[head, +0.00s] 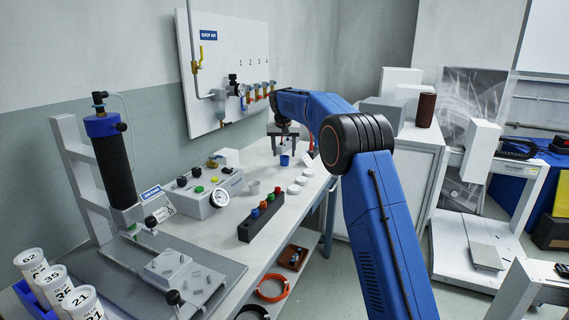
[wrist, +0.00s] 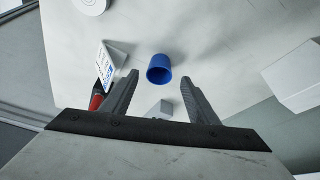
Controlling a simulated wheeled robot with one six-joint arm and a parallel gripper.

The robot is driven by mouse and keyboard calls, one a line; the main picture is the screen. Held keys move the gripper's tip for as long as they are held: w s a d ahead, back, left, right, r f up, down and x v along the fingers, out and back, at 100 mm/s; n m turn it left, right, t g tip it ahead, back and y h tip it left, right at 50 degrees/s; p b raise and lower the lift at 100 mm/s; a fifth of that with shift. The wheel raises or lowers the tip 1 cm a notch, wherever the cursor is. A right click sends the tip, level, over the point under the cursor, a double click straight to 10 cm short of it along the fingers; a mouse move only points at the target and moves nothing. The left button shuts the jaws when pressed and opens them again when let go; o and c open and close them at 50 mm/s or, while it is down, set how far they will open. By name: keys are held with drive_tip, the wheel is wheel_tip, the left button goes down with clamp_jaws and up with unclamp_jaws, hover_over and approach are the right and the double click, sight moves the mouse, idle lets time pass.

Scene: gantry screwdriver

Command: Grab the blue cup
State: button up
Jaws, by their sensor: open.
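The small blue cup (head: 284,160) stands on the white bench at the far end, just under my gripper in the head view. In the wrist view the blue cup (wrist: 159,69) lies ahead of and between the two fingertips, with clear bench around it. My gripper (wrist: 157,80) is open and empty, its dark fingers spread to both sides of the cup's line. In the head view my gripper (head: 283,146) hangs over the bench, fingers pointing down. I cannot tell the exact gap between fingertips and cup.
A small white sign (wrist: 111,63) stands left of the cup in the wrist view, near a red and black item (wrist: 97,97). White round discs (head: 294,189), a grey cup (head: 253,187) and a black rack with coloured knobs (head: 262,217) stand nearer on the bench. A white box (wrist: 292,76) is at right.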

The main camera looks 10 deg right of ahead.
sight(284, 157)
drive_tip(key=x, duration=0.4)
drive_tip(key=shift+d, duration=0.1)
drive_tip(key=c, duration=1.1)
